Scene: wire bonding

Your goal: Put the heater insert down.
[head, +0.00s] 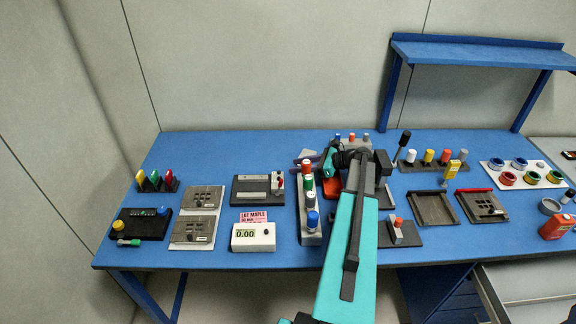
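I cannot pick out with certainty which piece is the heater insert. Two grey slotted plates, an upper one (204,198) and a lower one (192,231), lie on a pale board at the left. A similar slotted plate (484,204) lies in a dark tray with a red edge at the right. My teal arm reaches from the bottom over the middle of the table. Its wrist is near the back middle. My gripper's fingertips are hidden or too small to make out, so I cannot tell whether anything is held.
A rack of coloured-cap bottles (311,215) stands just left of my arm. A white meter (254,237) and a dark fixture (257,189) are left of it. An empty dark tray (434,207) lies right of my arm. A blue shelf (480,53) stands over the back right.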

